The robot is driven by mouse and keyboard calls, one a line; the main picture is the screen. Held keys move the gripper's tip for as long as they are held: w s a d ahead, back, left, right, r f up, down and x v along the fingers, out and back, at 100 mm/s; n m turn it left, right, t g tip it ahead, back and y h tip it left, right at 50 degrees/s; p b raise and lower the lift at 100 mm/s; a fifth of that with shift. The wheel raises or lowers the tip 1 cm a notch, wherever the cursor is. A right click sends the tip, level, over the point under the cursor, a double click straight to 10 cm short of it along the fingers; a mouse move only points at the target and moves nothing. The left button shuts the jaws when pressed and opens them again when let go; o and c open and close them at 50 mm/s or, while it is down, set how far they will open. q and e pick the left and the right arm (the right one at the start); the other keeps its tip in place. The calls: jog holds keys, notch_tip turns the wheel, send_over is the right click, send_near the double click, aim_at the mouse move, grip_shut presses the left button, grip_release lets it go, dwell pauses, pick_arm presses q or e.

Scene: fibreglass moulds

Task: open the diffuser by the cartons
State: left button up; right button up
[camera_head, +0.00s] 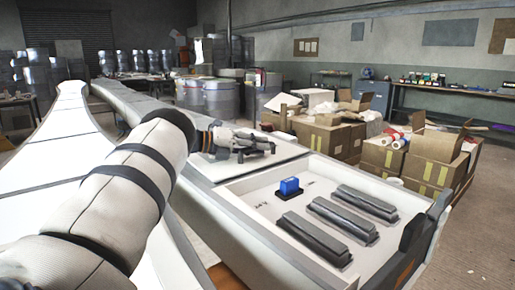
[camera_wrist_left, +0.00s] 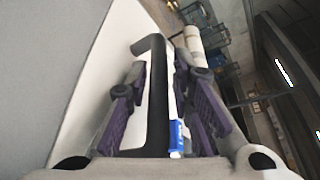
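A pale, shallow tray-like body (camera_head: 262,184) lies in front of the cartons (camera_head: 405,165), with several dark grey bars (camera_head: 342,222) and a blue block (camera_head: 289,187) in it. I cannot tell for sure which part is the diffuser. My left gripper (camera_head: 262,146) is above the far end of this body, apart from the blue block. In the left wrist view its purple fingers (camera_wrist_left: 160,76) are spread, with a dark bent bar (camera_wrist_left: 157,95) showing between them and a blue item (camera_wrist_left: 176,138) beside it. Whether they touch the bar is unclear. My right gripper is not seen.
A long white mould (camera_head: 75,125) lies at left, partly behind my left arm. A black piece (camera_head: 412,235) stands at the tray's right edge. Metal drums (camera_head: 215,98) stand behind. A bench (camera_head: 455,110) runs along the right wall. Open floor shows at right.

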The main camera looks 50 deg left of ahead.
pick_arm(q)
jog(key=v, duration=1.2)
